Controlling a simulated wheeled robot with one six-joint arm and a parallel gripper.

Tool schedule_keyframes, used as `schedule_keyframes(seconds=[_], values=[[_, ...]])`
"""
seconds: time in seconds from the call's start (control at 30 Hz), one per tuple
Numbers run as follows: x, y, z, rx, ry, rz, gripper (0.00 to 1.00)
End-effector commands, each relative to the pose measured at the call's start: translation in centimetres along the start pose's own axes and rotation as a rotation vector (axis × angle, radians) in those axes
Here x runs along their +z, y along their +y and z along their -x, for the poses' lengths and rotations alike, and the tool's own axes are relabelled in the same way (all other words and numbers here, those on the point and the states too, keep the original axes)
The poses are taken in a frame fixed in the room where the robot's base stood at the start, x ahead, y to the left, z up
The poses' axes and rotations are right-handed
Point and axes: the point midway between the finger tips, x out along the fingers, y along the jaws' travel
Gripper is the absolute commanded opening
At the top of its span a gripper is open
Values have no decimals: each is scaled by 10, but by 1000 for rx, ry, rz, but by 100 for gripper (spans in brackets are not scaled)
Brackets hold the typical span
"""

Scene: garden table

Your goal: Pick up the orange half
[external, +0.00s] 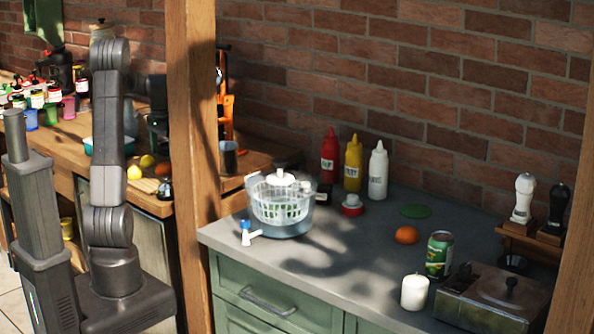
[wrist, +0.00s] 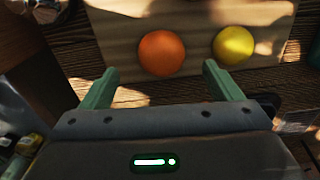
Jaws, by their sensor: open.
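The orange half (wrist: 161,53) lies on a wooden cutting board (wrist: 110,38) in the wrist view, its round side showing. A yellow lemon piece (wrist: 233,45) lies to its right on the same board. My gripper (wrist: 160,66) has two green fingers spread apart with nothing between them. The orange half appears just beyond the fingertips, roughly centred between them.
A wooden post (external: 191,150) stands just right of my arm. Jars and cups (external: 45,100) crowd the wooden counter's left part. An orange tool rack (external: 227,123) stands behind the post. A separate orange fruit (external: 406,235) sits on the grey counter (external: 340,270), near a can.

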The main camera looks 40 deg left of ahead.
Motion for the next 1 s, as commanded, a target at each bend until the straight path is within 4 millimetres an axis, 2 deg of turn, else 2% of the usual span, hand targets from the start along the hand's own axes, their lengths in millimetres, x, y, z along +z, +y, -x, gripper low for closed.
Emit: schedule_keyframes(seconds=[0.3, 0.6, 0.67, 0.87, 1.0], values=[[-2, -1, -44, 2, -2, 0, 85], [-3, -2, -49, 0, 0, 0, 85], [-3, -2, -49, 0, 0, 0, 75], [-3, -2, -49, 0, 0, 0, 36], [-3, -2, -48, 0, 0, 0, 36]])
